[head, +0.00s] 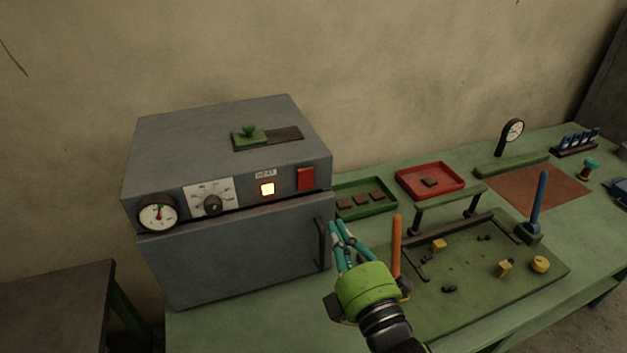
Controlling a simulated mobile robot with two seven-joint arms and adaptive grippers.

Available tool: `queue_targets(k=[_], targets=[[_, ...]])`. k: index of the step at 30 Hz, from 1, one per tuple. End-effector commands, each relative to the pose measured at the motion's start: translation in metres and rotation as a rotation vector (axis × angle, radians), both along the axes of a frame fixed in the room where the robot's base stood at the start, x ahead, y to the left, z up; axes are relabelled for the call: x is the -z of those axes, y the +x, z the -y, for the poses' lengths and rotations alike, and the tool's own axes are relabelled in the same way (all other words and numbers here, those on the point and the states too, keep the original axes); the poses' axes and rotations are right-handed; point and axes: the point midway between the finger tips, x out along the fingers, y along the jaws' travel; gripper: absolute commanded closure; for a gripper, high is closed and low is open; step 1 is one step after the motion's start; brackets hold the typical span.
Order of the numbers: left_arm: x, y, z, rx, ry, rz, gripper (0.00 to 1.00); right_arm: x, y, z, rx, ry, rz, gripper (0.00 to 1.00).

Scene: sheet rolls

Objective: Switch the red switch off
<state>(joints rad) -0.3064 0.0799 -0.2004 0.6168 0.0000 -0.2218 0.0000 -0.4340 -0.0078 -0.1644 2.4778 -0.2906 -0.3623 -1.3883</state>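The red switch (306,179) is on the front panel of a grey oven (228,245), at the panel's right end. Which way the switch is tipped is too small to tell. My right gripper (340,226) is below and to the right of the switch, apart from it, close to the right of the oven door's dark handle (321,245). Its teal fingers point up and their tips look close together; I cannot tell whether they are shut. My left gripper is not in view.
The panel also has a dial gauge (158,216) and a knob (212,204). A green-knobbed slide (249,134) is on the oven top. Right of the oven are a green tray (346,212), a red tray (457,172), an upright orange rod (397,245) and a green board (480,300).

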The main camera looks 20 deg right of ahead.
Motion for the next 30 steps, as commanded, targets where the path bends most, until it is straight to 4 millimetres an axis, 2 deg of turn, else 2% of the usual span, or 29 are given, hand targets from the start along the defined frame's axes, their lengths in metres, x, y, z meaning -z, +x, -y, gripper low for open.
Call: queue_targets(k=[1,5,15,21,30], targets=[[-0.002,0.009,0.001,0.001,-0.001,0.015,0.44,-0.003,0.008,0.0,0.001,-0.001,0.005,1.0],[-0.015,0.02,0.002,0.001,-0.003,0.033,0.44,-0.01,0.035,-0.001,0.001,0.001,0.003,1.0],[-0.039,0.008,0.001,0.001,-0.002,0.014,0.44,-0.017,0.102,-0.003,0.0,0.002,0.0,1.0],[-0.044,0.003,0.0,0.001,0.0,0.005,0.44,-0.017,0.121,-0.004,0.0,0.002,0.0,1.0],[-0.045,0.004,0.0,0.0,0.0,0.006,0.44,-0.016,0.125,-0.004,0.0,0.001,0.001,1.0]])
